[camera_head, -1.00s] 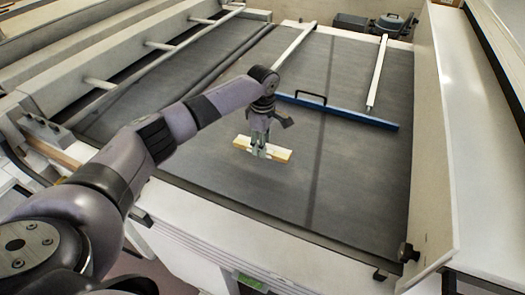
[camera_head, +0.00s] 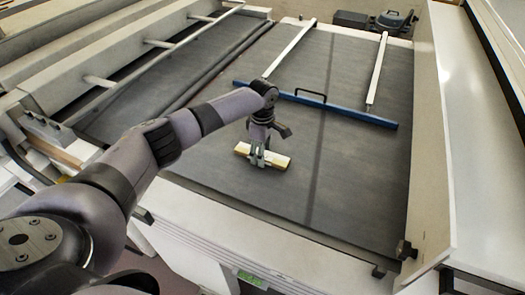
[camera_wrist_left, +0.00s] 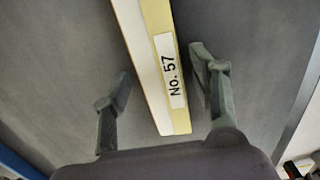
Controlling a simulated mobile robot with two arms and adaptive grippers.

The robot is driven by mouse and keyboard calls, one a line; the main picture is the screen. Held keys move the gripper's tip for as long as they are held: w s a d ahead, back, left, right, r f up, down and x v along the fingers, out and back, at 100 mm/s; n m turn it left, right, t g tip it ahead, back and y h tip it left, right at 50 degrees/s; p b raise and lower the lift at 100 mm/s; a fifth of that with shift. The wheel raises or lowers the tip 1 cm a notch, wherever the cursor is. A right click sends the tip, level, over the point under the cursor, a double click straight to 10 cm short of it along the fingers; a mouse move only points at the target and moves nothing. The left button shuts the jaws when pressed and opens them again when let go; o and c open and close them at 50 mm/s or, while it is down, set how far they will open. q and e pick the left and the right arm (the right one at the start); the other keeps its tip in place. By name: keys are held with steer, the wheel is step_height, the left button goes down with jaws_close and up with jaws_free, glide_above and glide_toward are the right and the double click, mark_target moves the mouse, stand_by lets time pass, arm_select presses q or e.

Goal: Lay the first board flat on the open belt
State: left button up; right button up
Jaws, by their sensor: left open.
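The board (camera_head: 277,161) is a short, pale yellow piece on the dark grey belt (camera_head: 340,190). It appears to lie on the belt, near its front part. In the left wrist view the board (camera_wrist_left: 150,60) carries a white label reading "No. 57". My left gripper (camera_head: 256,163) is at the board from above. Its fingers (camera_wrist_left: 164,98) stand open on both sides of the board, with a visible gap on each side. My right gripper is not in view.
A blue bar (camera_head: 350,114) with a black handle lies across the belt, beyond the board. Two white rails (camera_head: 377,70) reach back from it. A white panel (camera_head: 437,130) borders the belt on the right. The belt between board and panel is clear.

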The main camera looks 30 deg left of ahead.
arm_select(q)
step_height(320, 180, up, 12)
steer(key=b, duration=0.2)
steer(key=shift+r+b, duration=0.15)
steer(key=shift+b, duration=0.15)
stand_by(0.3)
stand_by(0.4)
